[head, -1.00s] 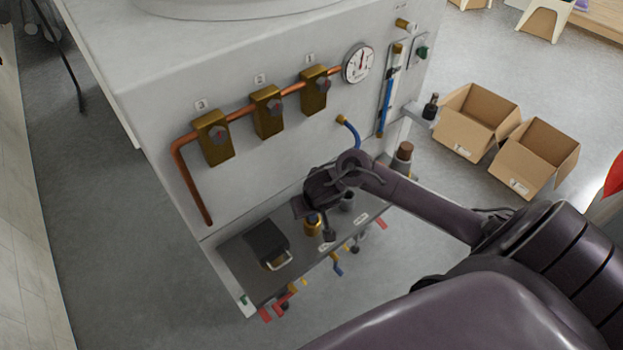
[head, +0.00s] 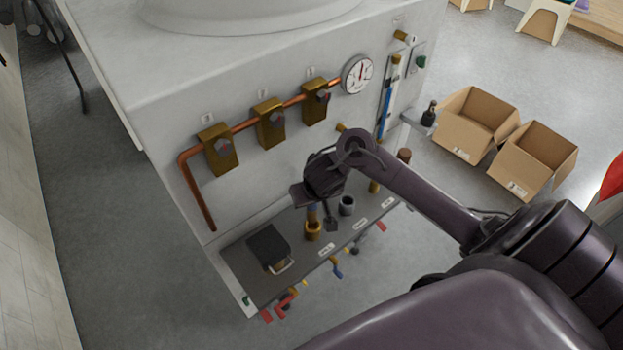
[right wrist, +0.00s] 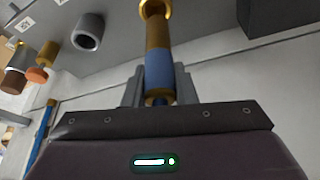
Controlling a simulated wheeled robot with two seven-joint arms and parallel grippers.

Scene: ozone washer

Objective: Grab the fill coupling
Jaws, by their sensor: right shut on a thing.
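The fill coupling, as I take it, is a brass piece with a blue band (right wrist: 160,70) in the right wrist view. My right gripper (right wrist: 158,92) is shut on its near end, one grey finger on each side. The far end meets a brass ring (right wrist: 154,8); I cannot tell whether it sits in it. In the head view the blue part (head: 312,212) shows below my right gripper (head: 322,205), just above a brass cup (head: 313,231) on the dark shelf. The wrist hides part of the piece. My left gripper is not in view.
A grey ring-shaped fitting (head: 347,205) stands close right of the cup. A black box with a handle (head: 268,247) is on the shelf's left. The white panel with brass valves (head: 270,122) and a gauge (head: 357,75) rises behind. Coloured levers (head: 336,268) line the front edge.

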